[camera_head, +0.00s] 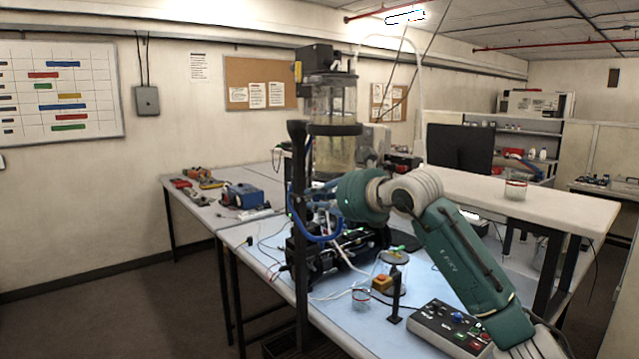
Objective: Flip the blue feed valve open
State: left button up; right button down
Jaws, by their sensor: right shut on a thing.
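The clear sealed cylinder (333,152) stands upright on a black frame at the middle of the bench. Blue parts and looped blue tubing (303,222) sit below it, where the feed valve is; the valve's handle is too small and covered to make out. My right arm reaches in from the lower right, and its green wrist covers much of this spot. My right gripper (327,207) is at the blue parts just under the cylinder, shut on what seems to be the blue feed valve. Its fingertips are mostly hidden. My left gripper is not in view.

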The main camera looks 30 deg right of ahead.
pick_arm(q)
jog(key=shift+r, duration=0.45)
pick_arm(e)
jog(key=c, duration=1.7)
grip_release()
jog(key=shift+w, duration=0.1)
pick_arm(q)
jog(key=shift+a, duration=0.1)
pick_arm(e)
jog(key=shift+o, duration=0.2)
jog(key=a+v, duration=0.1)
jog(key=v, duration=1)
jog(key=shift+s+d+r, duration=0.25)
jog(key=shift+s+d, duration=0.1)
jog(key=shift+d, duration=0.15)
jog(key=shift+s, duration=0.1)
